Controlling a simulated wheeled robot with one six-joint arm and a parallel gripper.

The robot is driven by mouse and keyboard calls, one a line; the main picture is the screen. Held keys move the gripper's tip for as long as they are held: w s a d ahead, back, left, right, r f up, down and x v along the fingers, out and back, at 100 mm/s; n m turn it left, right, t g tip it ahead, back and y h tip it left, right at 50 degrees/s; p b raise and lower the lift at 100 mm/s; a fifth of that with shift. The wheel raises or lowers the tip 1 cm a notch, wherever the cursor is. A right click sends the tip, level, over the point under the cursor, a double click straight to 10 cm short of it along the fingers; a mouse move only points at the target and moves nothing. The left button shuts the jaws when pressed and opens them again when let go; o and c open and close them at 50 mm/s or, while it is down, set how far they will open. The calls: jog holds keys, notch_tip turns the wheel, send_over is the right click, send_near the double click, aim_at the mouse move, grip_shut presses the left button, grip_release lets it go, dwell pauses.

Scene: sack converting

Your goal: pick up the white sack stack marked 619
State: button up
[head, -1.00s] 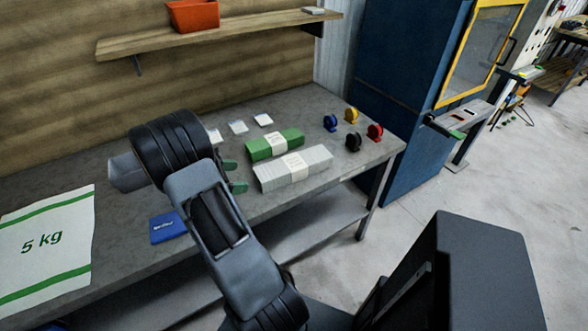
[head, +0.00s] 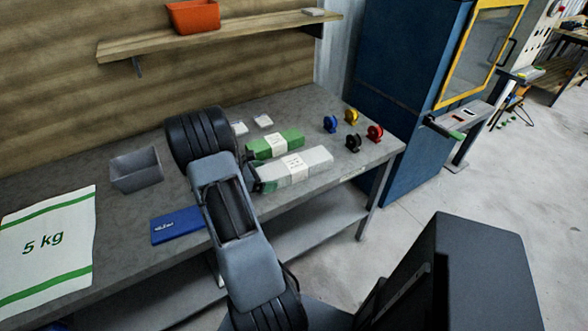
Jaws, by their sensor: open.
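The white sack stack (head: 314,161) lies flat near the front edge of the workbench, with a pale band and label around its middle. The print on the label is too small to read. A green sack stack (head: 286,139) with a similar label lies just behind it. My gripper (head: 257,172) is at the left end of the white stack, partly hidden by my arm. Its fingers are open, and I cannot tell whether they touch the stack.
A grey bin (head: 136,170), a blue packet (head: 178,226) and a 5 kg sack (head: 45,245) lie left on the workbench (head: 120,245). Small white cards (head: 263,121) lie behind. Several coloured tape rolls (head: 374,132) stand right. A shelf (head: 235,34) hangs above.

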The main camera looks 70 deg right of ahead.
jog(key=c, duration=1)
jog(key=shift+r, duration=0.1)
